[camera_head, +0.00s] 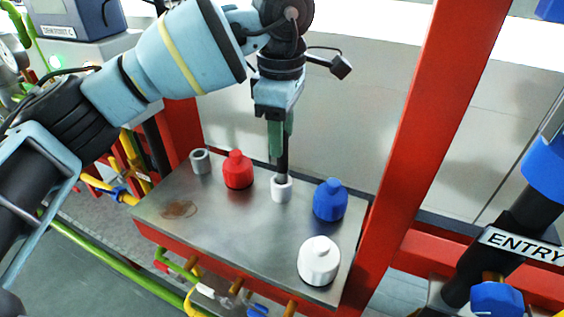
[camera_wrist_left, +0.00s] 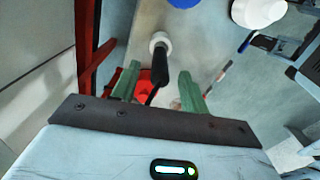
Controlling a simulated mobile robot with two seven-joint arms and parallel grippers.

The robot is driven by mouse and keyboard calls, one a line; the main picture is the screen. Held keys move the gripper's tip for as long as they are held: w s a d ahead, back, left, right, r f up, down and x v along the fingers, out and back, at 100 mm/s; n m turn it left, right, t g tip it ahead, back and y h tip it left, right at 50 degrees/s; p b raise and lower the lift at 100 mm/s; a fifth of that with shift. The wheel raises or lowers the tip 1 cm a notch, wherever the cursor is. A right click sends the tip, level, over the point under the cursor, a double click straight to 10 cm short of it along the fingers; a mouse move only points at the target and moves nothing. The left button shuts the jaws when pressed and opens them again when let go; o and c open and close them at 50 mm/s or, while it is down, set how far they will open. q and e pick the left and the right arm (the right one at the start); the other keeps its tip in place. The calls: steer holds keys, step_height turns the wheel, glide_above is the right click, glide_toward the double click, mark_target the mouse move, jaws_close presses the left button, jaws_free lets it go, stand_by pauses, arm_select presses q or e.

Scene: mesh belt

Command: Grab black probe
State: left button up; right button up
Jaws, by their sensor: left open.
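The black probe (camera_head: 282,162) stands upright in a small white holder (camera_head: 281,190) on the metal table. My left gripper (camera_head: 281,142) points down from above at the probe. Its green fingers are open, with the upper part of the probe hidden behind or between them. In the left wrist view the probe (camera_wrist_left: 160,66) lies between the two spread fingers, apart from the right one. The white holder (camera_wrist_left: 160,40) shows at its far end. I cannot tell whether the left finger touches the probe. My right gripper is not in view.
A red bottle (camera_head: 238,171) and grey ring-shaped holder (camera_head: 201,161) stand left of the probe. A blue bottle (camera_head: 330,200) and white bottle (camera_head: 319,261) stand right. The table (camera_head: 240,235) is clear at front centre. A red post (camera_head: 420,130) rises along its right side.

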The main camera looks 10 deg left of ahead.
arm_select(q)
steer(key=shift+f, duration=0.9)
jaws_close()
